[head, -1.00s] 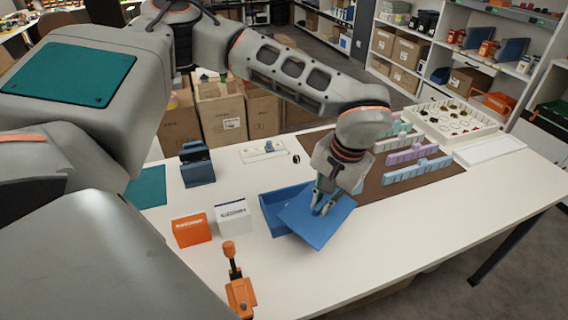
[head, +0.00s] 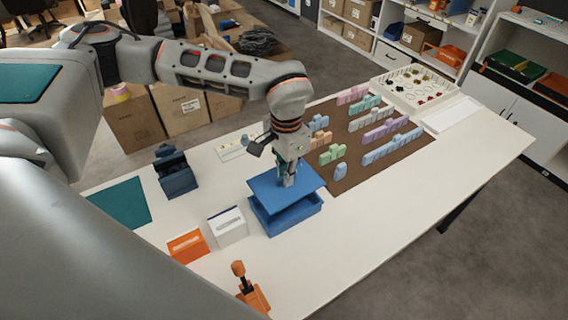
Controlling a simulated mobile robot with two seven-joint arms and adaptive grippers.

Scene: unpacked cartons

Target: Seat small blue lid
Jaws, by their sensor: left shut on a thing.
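The small blue lid (head: 272,187) is a flat plate held roughly level just above the blue box (head: 291,218). The box stands on the white table, and a dark gap shows between its rim and the lid at the front. My left gripper (head: 287,181) points down and is shut on the lid near its middle. The lid hides most of the box's inside and back edge. Whether the lid touches the rim at the back I cannot tell. My right gripper is not in view.
A white box (head: 228,227), an orange box (head: 187,246) and an orange-handled tool (head: 250,290) stand left of the blue box. A dark blue holder (head: 175,173) is behind them. Pastel blocks lie on a brown mat (head: 350,170) to the right. The front right table is clear.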

